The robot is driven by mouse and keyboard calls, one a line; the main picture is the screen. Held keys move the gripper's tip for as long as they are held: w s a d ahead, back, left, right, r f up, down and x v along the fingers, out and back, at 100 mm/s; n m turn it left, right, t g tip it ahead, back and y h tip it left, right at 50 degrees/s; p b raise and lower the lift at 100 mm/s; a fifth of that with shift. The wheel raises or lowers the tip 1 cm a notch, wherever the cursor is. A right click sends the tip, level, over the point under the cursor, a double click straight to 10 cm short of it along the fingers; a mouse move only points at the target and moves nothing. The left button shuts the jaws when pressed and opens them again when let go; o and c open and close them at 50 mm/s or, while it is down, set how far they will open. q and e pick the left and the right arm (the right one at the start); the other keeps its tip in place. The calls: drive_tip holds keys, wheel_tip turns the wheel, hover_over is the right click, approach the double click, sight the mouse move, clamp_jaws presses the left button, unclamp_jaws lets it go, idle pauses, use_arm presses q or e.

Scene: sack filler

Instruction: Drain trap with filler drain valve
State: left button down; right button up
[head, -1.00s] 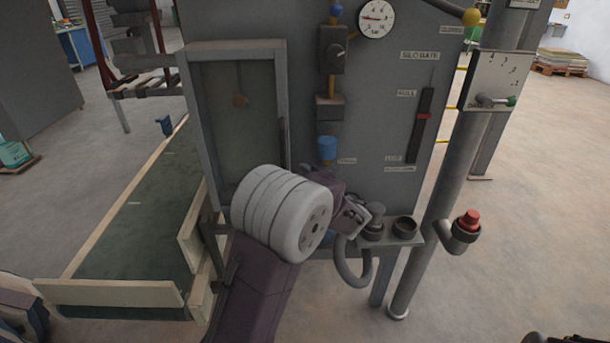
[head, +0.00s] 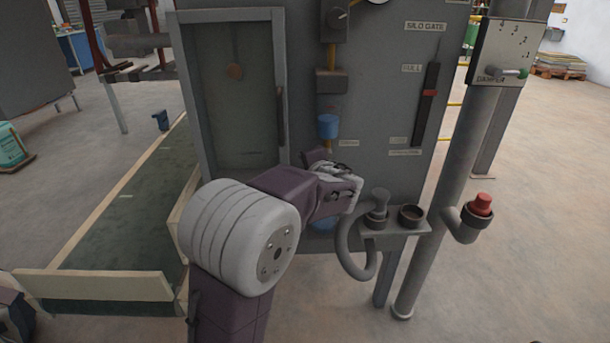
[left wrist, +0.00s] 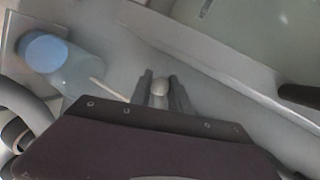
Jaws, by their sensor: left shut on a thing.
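My left gripper (head: 340,182) is at the front of the grey filler cabinet, just below a blue cylinder (head: 328,126) on a yellow pipe. In the left wrist view the left gripper (left wrist: 160,90) has its two dark fingers close on either side of a small pale round knob (left wrist: 160,86), which appears to be the drain valve's. A clear bowl with a blue end (left wrist: 45,52), probably the trap, is beside the fingers, apart from them. My right gripper is out of view.
A small shelf with a dark cup (head: 411,215) and a grey hose (head: 352,258) are right of my gripper.

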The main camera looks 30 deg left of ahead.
use_arm(q)
drive_tip(key=f+n+h+b, duration=0.1)
drive_tip(key=n+b, duration=0.1)
drive_tip(key=b, duration=0.1)
drive_tip(key=w+d+f+n+t+h+b, duration=0.1)
drive_tip(key=b, duration=0.3)
drive_tip(key=d+f+n+h+b, duration=0.1)
drive_tip(key=n+b, duration=0.1)
drive_tip(key=b, duration=0.1)
drive_tip(key=shift+w+d+f+n+t+h+b, duration=0.25)
drive_tip(key=shift+f+n+t+h+b, duration=0.05)
drive_tip(key=shift+f, duration=0.05)
drive_tip(key=shift+w+d+f+n+t+h+b, duration=0.1)
drive_tip(key=shift+w+d+n+t+h+b, duration=0.3)
drive_tip(key=shift+n+b, duration=0.45)
drive_tip(key=shift+w+d+n+t+h+b, duration=0.15)
drive_tip(key=shift+d+n+t+h+b, duration=0.25)
drive_tip(key=shift+b, duration=0.5)
drive_tip(key=shift+d, duration=0.1)
drive_tip(key=c, duration=1.2)
unclamp_jaws()
drive_tip(key=shift+c, duration=0.2)
